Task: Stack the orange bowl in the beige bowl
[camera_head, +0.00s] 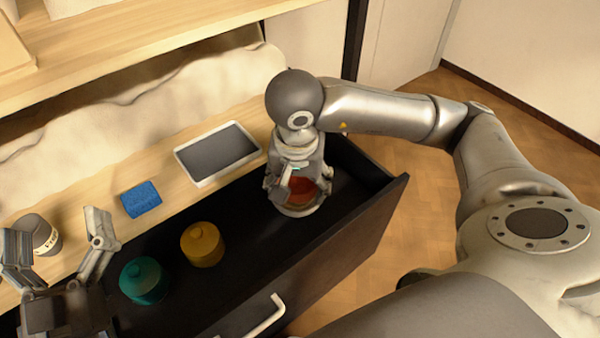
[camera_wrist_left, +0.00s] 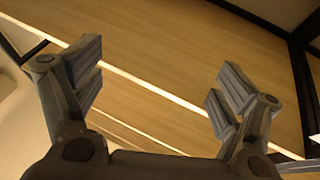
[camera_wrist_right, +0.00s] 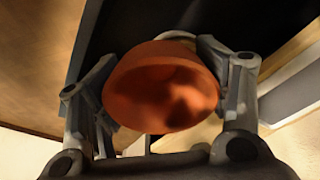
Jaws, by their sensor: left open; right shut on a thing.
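The orange bowl (camera_head: 303,187) is between the fingers of my right gripper (camera_head: 298,184), which is shut on it. In the right wrist view the orange bowl (camera_wrist_right: 160,92) fills the middle, its open side facing the camera. The beige bowl (camera_head: 299,211) shows as a pale rim directly below the orange bowl, inside the dark drawer. A sliver of its pale rim (camera_wrist_right: 176,35) also shows behind the orange bowl in the right wrist view. I cannot tell whether the bowls touch. My left gripper (camera_head: 55,245) is open and empty at the lower left.
The open black drawer (camera_head: 255,262) also holds a yellow lidded pot (camera_head: 202,244) and a teal lidded pot (camera_head: 143,280). On the wooden counter are a tablet (camera_head: 217,152), a blue sponge (camera_head: 141,199) and a labelled jar (camera_head: 38,234) near my left gripper.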

